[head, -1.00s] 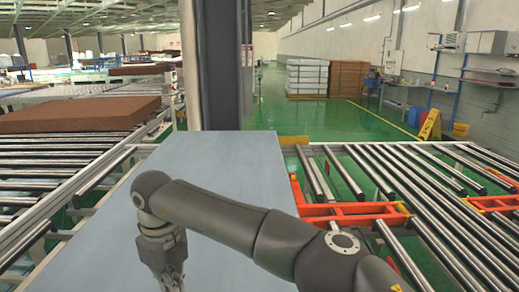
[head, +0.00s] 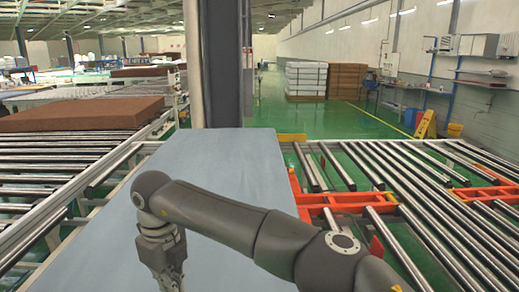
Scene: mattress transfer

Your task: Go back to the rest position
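My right arm comes in from the lower right and bends down at the left. Its gripper (head: 172,284) points down over the pale blue-grey mattress (head: 225,165), and its tips are cut off by the bottom edge. I cannot tell whether the fingers are open or shut, or how high they are above the surface. The mattress is a long flat slab that runs away from me, with its far end near the grey pillar. My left gripper is out of view.
Roller conveyors (head: 430,185) with orange-red frames (head: 345,200) lie to the right. More rollers (head: 55,170) and a brown mattress (head: 75,117) are at the left. A pillar (head: 218,70) stands behind the mattress. Green floor is open beyond, with stacked pallets (head: 305,79) further back.

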